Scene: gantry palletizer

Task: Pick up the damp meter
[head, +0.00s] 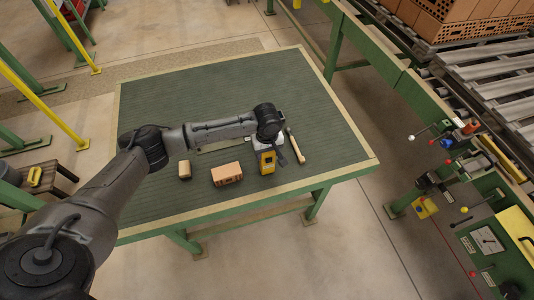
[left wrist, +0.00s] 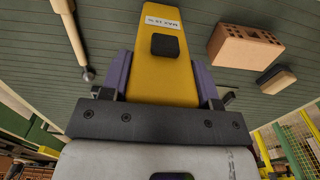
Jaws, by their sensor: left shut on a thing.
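The damp meter is a yellow device (head: 267,162) with a dark patch, near the front edge of the green table. In the left wrist view the yellow meter (left wrist: 162,75) fills the space between the purple finger pads and carries a white label and a black square. My left gripper (head: 266,148) is shut on it, reaching down from above. In the left wrist view my left gripper (left wrist: 161,82) has one pad on each side of the meter. I cannot tell whether the meter touches the table. My right gripper is not in view.
On the green-topped table (head: 240,90), an orange brick (head: 226,174) and a small tan-and-dark block (head: 184,170) lie left of the meter. A light wooden handle (head: 296,146) lies to its right. The table's far half is clear. A roller conveyor (head: 500,75) stands right.

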